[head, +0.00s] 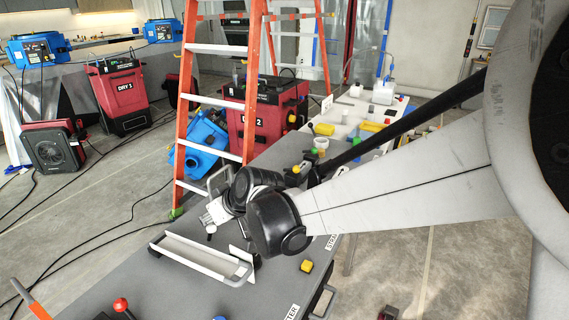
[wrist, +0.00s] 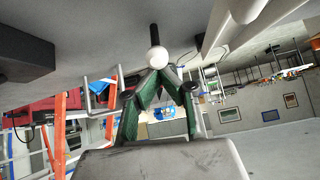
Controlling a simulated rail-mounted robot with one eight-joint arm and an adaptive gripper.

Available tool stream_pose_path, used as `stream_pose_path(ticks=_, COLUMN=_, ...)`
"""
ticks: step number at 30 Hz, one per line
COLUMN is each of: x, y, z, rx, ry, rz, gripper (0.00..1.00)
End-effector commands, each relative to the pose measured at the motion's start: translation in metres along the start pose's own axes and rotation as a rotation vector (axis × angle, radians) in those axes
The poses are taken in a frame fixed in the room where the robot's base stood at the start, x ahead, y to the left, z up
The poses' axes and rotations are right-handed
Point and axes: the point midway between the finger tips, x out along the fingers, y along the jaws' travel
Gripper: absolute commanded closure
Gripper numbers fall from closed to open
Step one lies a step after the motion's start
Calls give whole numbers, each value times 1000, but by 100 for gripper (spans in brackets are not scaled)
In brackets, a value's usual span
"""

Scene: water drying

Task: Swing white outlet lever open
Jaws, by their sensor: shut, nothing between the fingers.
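A white ball knob (wrist: 157,57) on a short black stem (wrist: 154,36) shows in the wrist view; it looks like the white outlet lever. My gripper (wrist: 158,76) has its green-sided fingers drawn together at the tips, right by the knob. Nothing is held between the fingers. Whether the tips touch the knob or only overlap it in the picture, I cannot tell. In the head view a small white knob (head: 210,229) shows on the grey bench, just left of my wrist. My arm hides much of the area behind it.
The grey bench (head: 185,285) carries a white-framed tray (head: 200,258), a red-knobbed lever (head: 121,304) and a yellow knob (head: 306,266). An orange ladder (head: 185,110) stands close behind the bench. Red dryer units (head: 118,95) and cables lie on the floor.

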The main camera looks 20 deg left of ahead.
Motion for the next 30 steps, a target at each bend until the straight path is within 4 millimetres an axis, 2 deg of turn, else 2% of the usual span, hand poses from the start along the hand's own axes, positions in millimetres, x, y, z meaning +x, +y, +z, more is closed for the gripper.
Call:
stream_pose_path(ticks=13, x=-11, y=-1, z=-11, rx=0, ry=0, rz=0, gripper=100)
stream_pose_path(ticks=25, x=-12, y=-1, z=-13, rx=0, ry=0, rz=0, gripper=100)
stream_pose_path(ticks=30, x=-17, y=0, z=-28, rx=1, ry=1, rz=2, gripper=100)
